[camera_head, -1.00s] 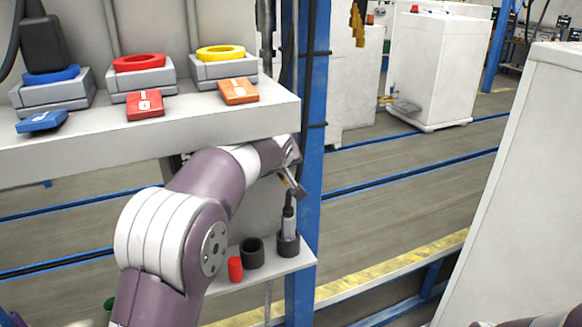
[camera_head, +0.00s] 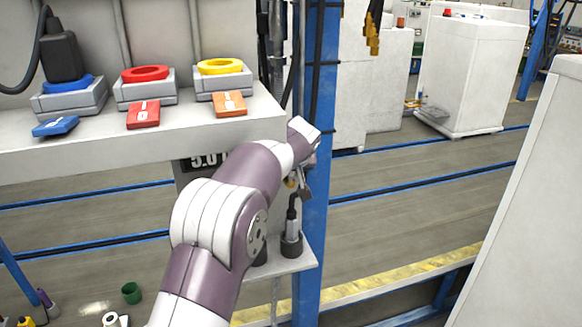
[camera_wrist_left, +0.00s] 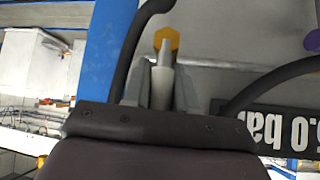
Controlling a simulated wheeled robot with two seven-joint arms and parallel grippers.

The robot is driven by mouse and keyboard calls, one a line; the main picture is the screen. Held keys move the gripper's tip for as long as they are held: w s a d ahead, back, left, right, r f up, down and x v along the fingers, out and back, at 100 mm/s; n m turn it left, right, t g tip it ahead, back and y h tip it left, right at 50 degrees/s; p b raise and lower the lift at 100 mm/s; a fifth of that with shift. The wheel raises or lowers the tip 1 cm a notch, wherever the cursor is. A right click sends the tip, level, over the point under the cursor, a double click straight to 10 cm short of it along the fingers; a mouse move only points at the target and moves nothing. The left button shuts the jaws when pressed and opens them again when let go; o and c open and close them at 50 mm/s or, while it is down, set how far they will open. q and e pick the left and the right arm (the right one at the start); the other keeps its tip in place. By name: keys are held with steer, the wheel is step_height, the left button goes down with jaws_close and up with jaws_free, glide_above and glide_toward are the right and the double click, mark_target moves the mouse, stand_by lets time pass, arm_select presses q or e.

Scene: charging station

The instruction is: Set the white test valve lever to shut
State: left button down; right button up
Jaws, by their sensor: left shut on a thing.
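The white test valve lever (camera_wrist_left: 161,84) is a pale tapered handle in the left wrist view. It runs from a yellow hexagonal hub (camera_wrist_left: 167,40) down between the fingers of my left gripper (camera_wrist_left: 160,95), which is shut on it. In the head view my left gripper (camera_head: 303,188) is small, below the shelf's right end and beside the blue post; the lever cannot be made out there. My right gripper is not in view.
A "5.0 bar" plate (camera_wrist_left: 285,128) sits beside the gripper. Above is a shelf (camera_head: 120,145) with switches and coloured rings. A black-and-grey tool (camera_head: 292,215) stands in a holder on a small ledge below, near the blue post (camera_head: 318,130).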

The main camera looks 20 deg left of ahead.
arm_select(q)
steer(key=shift+f, duration=0.3)
steer(key=c, duration=1)
jaws_free()
steer(key=shift+d+r, duration=0.1)
steer(key=shift+r, duration=0.05)
steer(key=s+d+r+b, duration=0.1)
steer(key=s+d+b, duration=0.2)
steer(key=s, duration=0.4)
steer(key=s+d+r+b, duration=0.2)
steer(key=s+d+b, duration=0.1)
steer(key=s, duration=0.4)
steer(key=shift+d+r+b, duration=0.25)
steer(key=shift+d+b, duration=0.15)
steer(key=shift+b, duration=0.35)
